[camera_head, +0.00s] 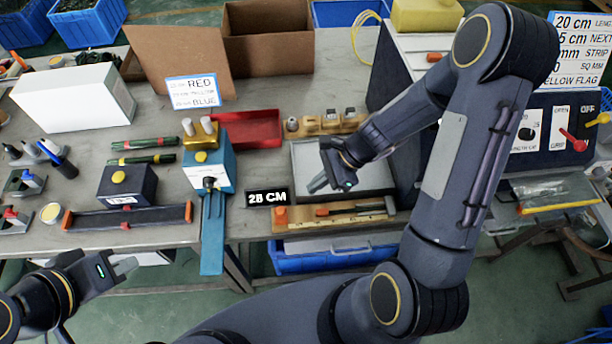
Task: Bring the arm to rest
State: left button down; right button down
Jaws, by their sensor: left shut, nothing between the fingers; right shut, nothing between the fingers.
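My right gripper (320,184) is shut and empty. It hangs over the grey tray (374,187) near the middle of the bench, and its arm rises on the right and covers part of the bench there. I cannot tell whether its tips touch the tray. My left gripper (128,268) is shut and empty at the lower left. It is in front of the bench's near edge, apart from everything on the bench.
The grey bench (270,95) holds a blue fixture (222,170), a "28 CM" sign (267,197), a wooden ruler strip (345,220), a red tray (252,129) and a white box (72,98). A switch panel (552,125) stands at right. A blue bin (300,262) sits below.

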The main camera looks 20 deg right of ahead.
jog(key=s+d+r+n+t, duration=0.1)
jog(key=s+r+n, duration=0.15)
jog(key=r, duration=0.25)
jog(key=s+r+n+h, duration=0.1)
jog(key=r+n, duration=0.2)
jog(key=r, duration=0.2)
jog(key=s+d+r+n+t, duration=0.1)
jog(key=s+r+n, duration=0.1)
jog(key=r+n, duration=0.15)
jog(key=s+d+r+n+t+h, duration=0.1)
jog(key=s+r+n+t+h, duration=0.2)
jog(key=s+r+n, duration=0.2)
jog(key=s+n, duration=0.3)
jog(key=s, duration=0.1)
jog(key=shift+s+d+r+b, duration=0.3)
jog(key=shift+s+d+b, duration=0.05)
jog(key=shift+d+b, duration=0.05)
